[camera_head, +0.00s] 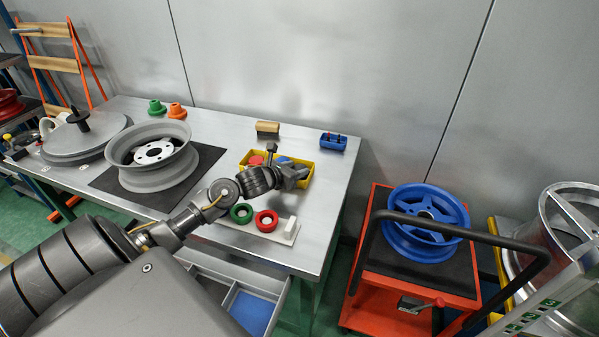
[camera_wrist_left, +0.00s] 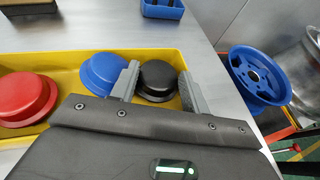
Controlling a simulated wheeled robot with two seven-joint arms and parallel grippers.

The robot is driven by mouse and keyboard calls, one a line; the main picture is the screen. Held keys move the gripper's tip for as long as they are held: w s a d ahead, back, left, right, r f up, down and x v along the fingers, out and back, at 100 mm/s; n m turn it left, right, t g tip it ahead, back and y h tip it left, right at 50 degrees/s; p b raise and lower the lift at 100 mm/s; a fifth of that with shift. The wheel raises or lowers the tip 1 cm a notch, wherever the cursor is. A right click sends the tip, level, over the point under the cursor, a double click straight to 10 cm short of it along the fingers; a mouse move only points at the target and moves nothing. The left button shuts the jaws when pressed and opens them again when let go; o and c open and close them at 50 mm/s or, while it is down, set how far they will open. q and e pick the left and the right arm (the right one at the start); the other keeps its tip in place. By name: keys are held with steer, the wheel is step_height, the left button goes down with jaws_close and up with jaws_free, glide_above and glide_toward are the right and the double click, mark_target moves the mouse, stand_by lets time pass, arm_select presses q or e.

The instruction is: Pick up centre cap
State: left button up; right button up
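A yellow bin (camera_wrist_left: 60,62) holds a red cap (camera_wrist_left: 26,98), a blue cap (camera_wrist_left: 103,72) and a black cap (camera_wrist_left: 157,80). My left gripper (camera_wrist_left: 160,72) is open, with its fingers apart on either side of the black cap in the left wrist view. The left finger overlaps the edge of the blue cap. I cannot tell how far above the black cap the fingertips are. In the head view my left gripper (camera_head: 292,176) is over the right end of the yellow bin (camera_head: 246,155) and hides the black cap. My right gripper is not in view.
A green ring (camera_head: 242,213) and a red ring (camera_head: 266,221) sit on a pale board in front of the bin. A blue holder (camera_head: 333,142), a wooden block (camera_head: 267,128) and a grey wheel (camera_head: 150,170) share the table. A red cart with a blue wheel (camera_head: 428,240) stands right.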

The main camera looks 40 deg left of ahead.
arm_select(q)
steer(key=shift+s+f, duration=0.15)
steer(key=shift+f, duration=0.45)
steer(key=c, duration=0.3)
steer(key=shift+c, duration=0.2)
steer(key=shift+r, duration=0.45)
steer(key=shift+a+r+b, duration=0.25)
steer(key=shift+r+b, duration=0.15)
steer(key=shift+r, duration=0.75)
steer(key=s+r, duration=0.3)
steer(key=s, duration=0.1)
steer(key=s+r, duration=0.3)
steer(key=s, duration=0.2)
steer(key=s+r, duration=0.4)
steer(key=shift+s+d+r, duration=0.1)
steer(key=shift+s+d, duration=0.15)
